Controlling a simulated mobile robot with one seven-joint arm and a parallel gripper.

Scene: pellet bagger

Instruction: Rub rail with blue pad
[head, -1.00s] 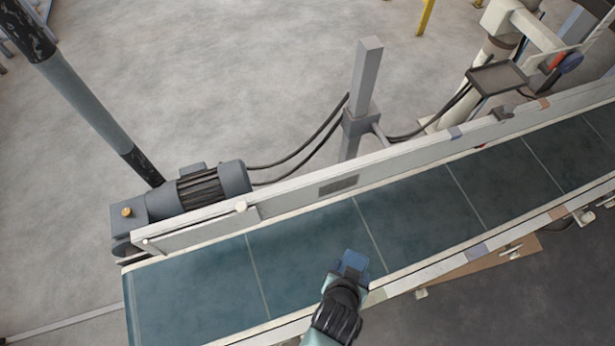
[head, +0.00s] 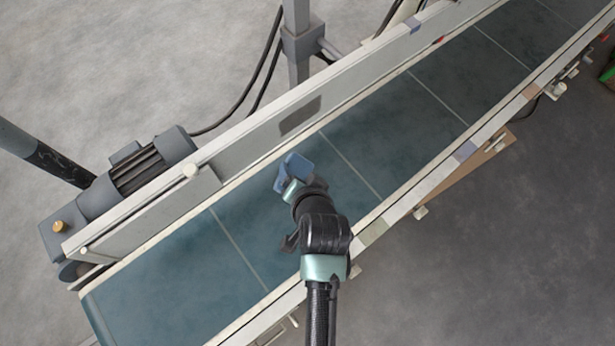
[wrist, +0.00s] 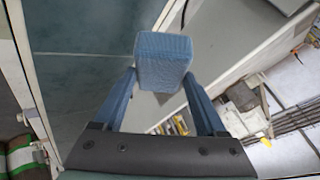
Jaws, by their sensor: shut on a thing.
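My gripper (head: 292,172) is shut on a blue pad (head: 300,162) above the conveyor belt, a little short of the far side rail (head: 245,135). In the wrist view the textured blue pad (wrist: 163,62) sits between my two blue fingers (wrist: 162,84). That far rail is a long pale side wall with a dark grey patch (head: 300,116) on its inner face. The pad appears apart from the rail in the head view. The near side rail (head: 400,208) is pale with some coloured patches and passes under my arm.
The dark teal belt (head: 180,280) is empty. A grey motor (head: 140,170) and a grey post (head: 297,45) with black cables stand behind the far rail. Brackets and a brown board (head: 465,172) stick out below the near rail. Grey floor is open at lower right.

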